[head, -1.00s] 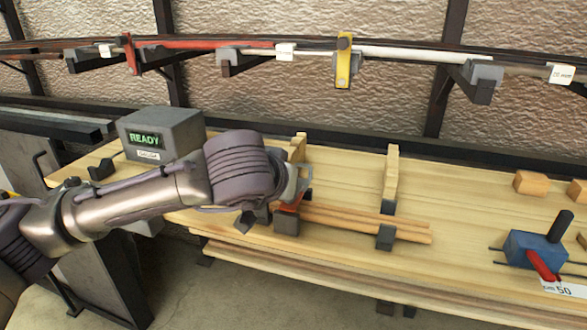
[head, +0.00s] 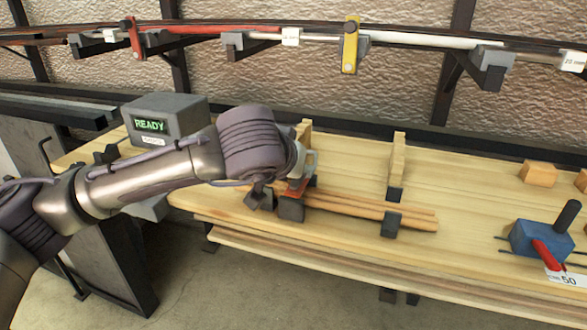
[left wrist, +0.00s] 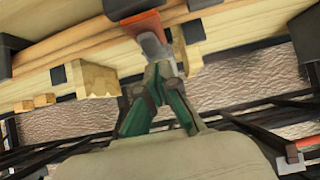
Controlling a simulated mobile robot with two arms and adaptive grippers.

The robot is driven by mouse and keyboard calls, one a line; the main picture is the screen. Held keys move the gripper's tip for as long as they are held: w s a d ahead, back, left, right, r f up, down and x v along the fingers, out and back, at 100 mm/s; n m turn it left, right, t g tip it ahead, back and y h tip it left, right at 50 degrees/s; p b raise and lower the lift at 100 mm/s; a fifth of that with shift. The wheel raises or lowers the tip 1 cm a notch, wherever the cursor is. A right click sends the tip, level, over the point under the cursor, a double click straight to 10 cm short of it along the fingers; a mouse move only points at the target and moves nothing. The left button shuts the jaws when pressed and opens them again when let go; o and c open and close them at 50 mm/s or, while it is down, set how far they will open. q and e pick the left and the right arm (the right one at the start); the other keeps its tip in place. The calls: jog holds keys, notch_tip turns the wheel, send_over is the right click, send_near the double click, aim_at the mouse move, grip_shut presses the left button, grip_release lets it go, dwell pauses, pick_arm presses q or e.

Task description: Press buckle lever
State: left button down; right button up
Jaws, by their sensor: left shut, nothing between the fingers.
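Several thin wooden laths (head: 370,211) lie side by side on the bench, held by dark clamps with wooden uprights. At their left end sits an orange-red buckle (head: 297,188) with a grey lever; the buckle (left wrist: 138,22) and lever (left wrist: 154,46) also show in the left wrist view. My left gripper (left wrist: 157,72) is shut and empty, its green-sided fingers together at the lever's end. I cannot tell whether they touch it. In the head view the wrist hides most of the gripper. My right gripper is not in view.
A grey box (head: 178,118) reading READY stands at the bench's back left. A blue tool (head: 538,238) with a red lever and black handle sits at the right near wooden blocks (head: 538,173). Above, a rail holds a yellow clip (head: 350,45). The bench (head: 470,190) between is clear.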

pick_arm(q)
jog(key=v, duration=1.2)
